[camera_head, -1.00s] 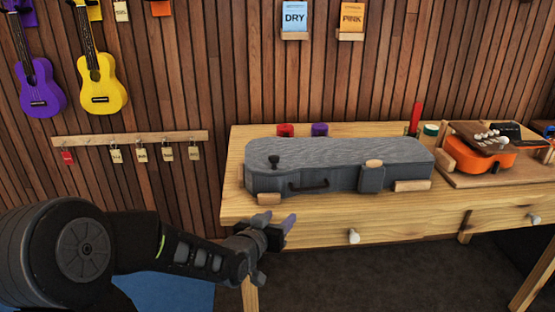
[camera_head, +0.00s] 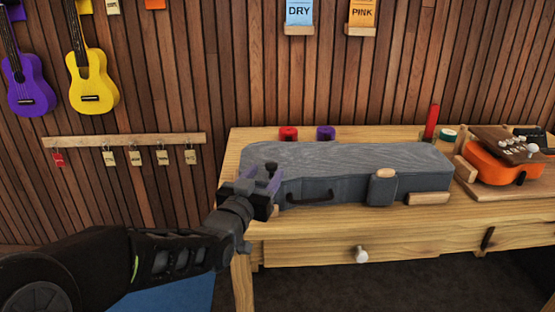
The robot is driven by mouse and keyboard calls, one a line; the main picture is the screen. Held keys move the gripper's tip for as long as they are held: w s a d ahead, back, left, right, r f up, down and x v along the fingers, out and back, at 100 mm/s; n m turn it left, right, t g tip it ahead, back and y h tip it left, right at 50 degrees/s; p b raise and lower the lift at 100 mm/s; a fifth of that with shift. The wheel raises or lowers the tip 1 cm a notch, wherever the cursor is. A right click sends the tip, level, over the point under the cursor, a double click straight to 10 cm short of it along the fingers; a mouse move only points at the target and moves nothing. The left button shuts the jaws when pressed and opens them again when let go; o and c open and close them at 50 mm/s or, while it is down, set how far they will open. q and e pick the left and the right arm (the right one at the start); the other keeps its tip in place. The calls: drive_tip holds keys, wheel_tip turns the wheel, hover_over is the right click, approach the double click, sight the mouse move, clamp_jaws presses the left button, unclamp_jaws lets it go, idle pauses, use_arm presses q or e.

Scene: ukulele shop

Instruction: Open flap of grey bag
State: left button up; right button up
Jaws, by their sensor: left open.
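The grey bag (camera_head: 350,158) lies flat on the wooden table, with its flap closed on top. A dark handle (camera_head: 309,197) is on its front side. A small dark knob (camera_head: 271,166) stands up near the left end of the flap. My left gripper (camera_head: 268,181) is open at the bag's left end, with its fingers close around or just in front of the knob; I cannot tell if they touch it. The gripper hides the bag's front left corner. My right gripper is not in view.
Wooden blocks (camera_head: 429,198) sit against the bag's front. Red (camera_head: 288,133) and purple (camera_head: 326,132) round items stand behind it. An orange ukulele (camera_head: 492,165) lies on a board at the right. A drawer with a pale knob (camera_head: 361,254) is below the tabletop.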

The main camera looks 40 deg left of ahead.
sight(274, 163)
use_arm(q)
drive_tip(key=shift+x, duration=4)
drive_tip(key=shift+c, duration=0.4)
clamp_jaws()
